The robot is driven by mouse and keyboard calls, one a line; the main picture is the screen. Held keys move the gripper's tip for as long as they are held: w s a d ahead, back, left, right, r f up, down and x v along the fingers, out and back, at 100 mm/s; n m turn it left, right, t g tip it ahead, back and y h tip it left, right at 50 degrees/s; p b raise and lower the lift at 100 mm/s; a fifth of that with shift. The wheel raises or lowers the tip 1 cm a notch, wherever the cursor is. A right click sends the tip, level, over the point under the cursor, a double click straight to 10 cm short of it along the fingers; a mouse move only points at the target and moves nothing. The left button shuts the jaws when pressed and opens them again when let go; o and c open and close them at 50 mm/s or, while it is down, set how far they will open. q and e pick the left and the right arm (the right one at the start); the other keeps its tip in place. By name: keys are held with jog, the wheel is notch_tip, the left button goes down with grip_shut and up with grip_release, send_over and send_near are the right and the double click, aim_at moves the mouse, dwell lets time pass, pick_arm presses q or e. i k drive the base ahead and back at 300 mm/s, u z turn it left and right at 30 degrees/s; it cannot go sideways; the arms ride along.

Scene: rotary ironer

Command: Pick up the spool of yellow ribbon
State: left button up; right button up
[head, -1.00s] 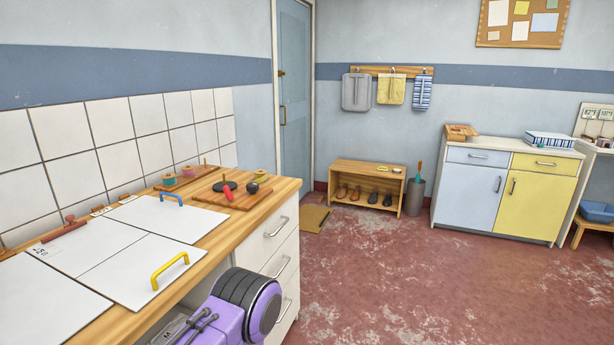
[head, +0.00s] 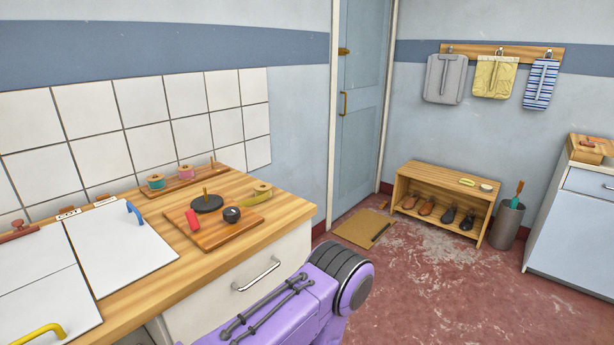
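The spool of yellow ribbon (head: 262,189) sits on the wooden counter near its far right corner, with a loose tail of ribbon trailing toward the left. It is just right of a wooden board, apart from the rack that bears the other spools. Neither of my grippers shows. A purple link of my own arm is at the bottom middle, in front of the counter drawers.
The board (head: 190,228) bears a black disc with a peg (head: 207,203), a red item (head: 192,220) and a dark round knob (head: 232,214). A spool rack (head: 203,179) holds a teal spool (head: 156,182) and a pink spool (head: 186,172). Lids with handles cover the counter's left.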

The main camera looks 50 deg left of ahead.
aim_at(263, 191)
jog(key=i, duration=2.4)
jog(key=u, duration=3.55)
